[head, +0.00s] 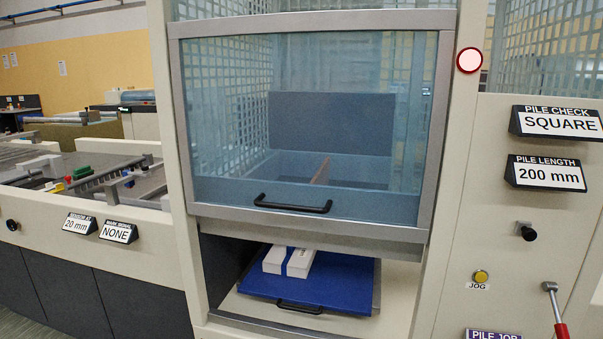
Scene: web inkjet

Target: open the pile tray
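The blue tray (335,283), which I take to be the pile tray, lies in the open bay below the glass guard. It has a black bar handle (300,307) at its front edge. A white block or stack with a blue band (289,262) rests on its back left part. The glass guard (310,120) above is in a grey frame and is down over the upper bay. It has its own black handle (293,204) near its lower edge. Neither of my grippers shows in the head view.
The right panel carries SQUARE (560,123) and 200 mm (548,174) signs, a black knob (527,232), a yellow JOG button (481,276) and a red-handled lever (556,312). A feed bed (75,170) with small parts is at the left. The space before the tray looks clear.

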